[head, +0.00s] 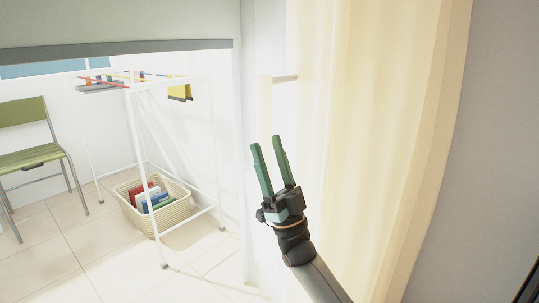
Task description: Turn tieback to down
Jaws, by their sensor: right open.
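A cream curtain (385,130) hangs in tall folds at the right of the head view. A small pale bar (285,78), which looks like the tieback, sticks out roughly level at the curtain's left edge. My right gripper (266,143) is below the bar, with its two green fingers pointing up. The fingers are apart with nothing between them, and they show clear of the bar in the picture. How far the gripper is from the bar in depth I cannot tell. My left gripper is out of view.
A white drying rack (133,120) stands at the left on the tiled floor, with a woven basket (177,213) of coloured items under it. A green chair (30,155) is at the far left. A pale blind (115,22) hangs across the top left. A grey wall (490,170) is right of the curtain.

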